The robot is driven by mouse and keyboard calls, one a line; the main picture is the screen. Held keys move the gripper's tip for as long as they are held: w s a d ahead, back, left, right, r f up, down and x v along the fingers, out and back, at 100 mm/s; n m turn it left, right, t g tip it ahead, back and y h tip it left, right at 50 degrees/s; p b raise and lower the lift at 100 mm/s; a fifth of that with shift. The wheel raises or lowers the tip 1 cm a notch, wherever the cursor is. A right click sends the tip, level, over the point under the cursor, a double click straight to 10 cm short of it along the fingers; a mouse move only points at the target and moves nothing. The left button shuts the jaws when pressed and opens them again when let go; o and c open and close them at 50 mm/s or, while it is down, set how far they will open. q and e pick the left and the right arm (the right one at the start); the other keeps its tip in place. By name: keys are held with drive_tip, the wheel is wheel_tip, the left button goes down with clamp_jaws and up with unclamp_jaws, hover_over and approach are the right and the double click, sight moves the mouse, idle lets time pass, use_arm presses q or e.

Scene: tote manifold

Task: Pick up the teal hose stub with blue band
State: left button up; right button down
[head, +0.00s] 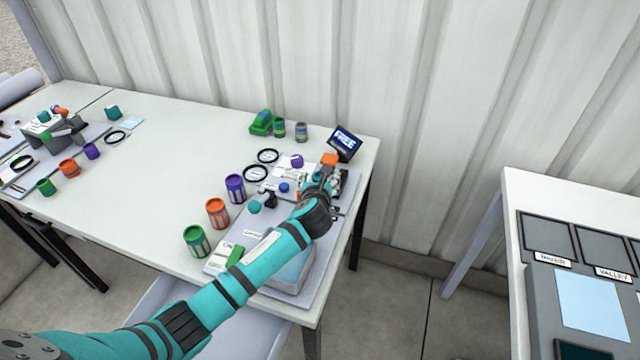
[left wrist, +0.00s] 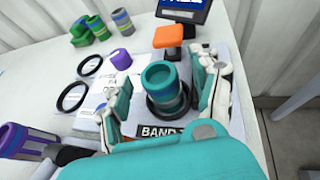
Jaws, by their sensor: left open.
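The teal hose stub (left wrist: 163,88) stands upright in a dark ring on the table, in the middle of the left wrist view. Its open top faces the camera; a blue band cannot be made out clearly. My left gripper (left wrist: 160,96) is open, with one finger to each side of the stub and visible gaps between. In the head view my left gripper (head: 320,184) is over the right end of the table and hides most of the stub. My right gripper is in neither view.
An orange-topped piece (left wrist: 168,37) stands just behind the stub, near a dark "FREE" screen (head: 345,143). Black rings (head: 256,173) and a purple cap (left wrist: 121,59) lie to the left. Purple (head: 235,188), orange (head: 217,212) and green (head: 196,241) banded cylinders stand farther left.

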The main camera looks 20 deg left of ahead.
use_arm(q)
drive_tip(key=c, duration=1.3)
drive_tip(key=shift+o, duration=0.2)
